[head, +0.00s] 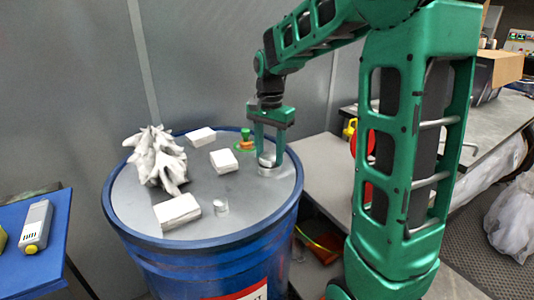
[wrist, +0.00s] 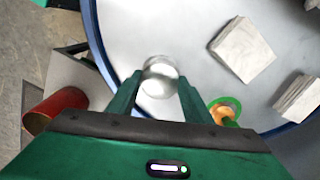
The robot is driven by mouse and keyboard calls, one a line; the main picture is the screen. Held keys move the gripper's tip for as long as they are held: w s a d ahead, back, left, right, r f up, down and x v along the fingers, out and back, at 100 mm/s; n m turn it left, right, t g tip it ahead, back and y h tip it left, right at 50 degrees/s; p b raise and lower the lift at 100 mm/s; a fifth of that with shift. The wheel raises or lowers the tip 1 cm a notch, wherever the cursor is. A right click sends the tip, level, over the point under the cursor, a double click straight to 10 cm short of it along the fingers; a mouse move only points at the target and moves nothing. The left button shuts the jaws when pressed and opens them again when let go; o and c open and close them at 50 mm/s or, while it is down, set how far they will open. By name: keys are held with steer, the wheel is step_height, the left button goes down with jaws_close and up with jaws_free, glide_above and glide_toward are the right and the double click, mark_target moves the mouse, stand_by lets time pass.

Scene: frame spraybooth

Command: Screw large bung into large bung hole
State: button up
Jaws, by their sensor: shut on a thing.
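A blue-rimmed drum with a grey lid (head: 240,217) fills the lower left of the head view. My gripper (head: 267,154) points down over the lid's right side. It is shut on a round silver large bung (head: 267,161), which also shows between the fingers (wrist: 160,95) in the wrist view. The bung is at or just above a round metal fitting (head: 271,172) near the rim, likely the large bung hole. The hole is mostly hidden under the bung, and I cannot tell how deep the bung sits.
White blocks (head: 177,212) and a crumpled white cloth (head: 157,160) lie on the lid, with a small silver cylinder (head: 221,207). A green-and-orange round item (head: 244,147) is close left of my gripper. A grey bench (head: 330,165) stands to the right.

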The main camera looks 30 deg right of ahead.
steer(key=m, duration=0.4)
steer(key=shift+m, duration=0.3)
steer(key=shift+m, duration=2.2)
steer(key=shift+m, duration=0.9)
steer(key=m, duration=0.2)
steer(key=shift+m, duration=0.4)
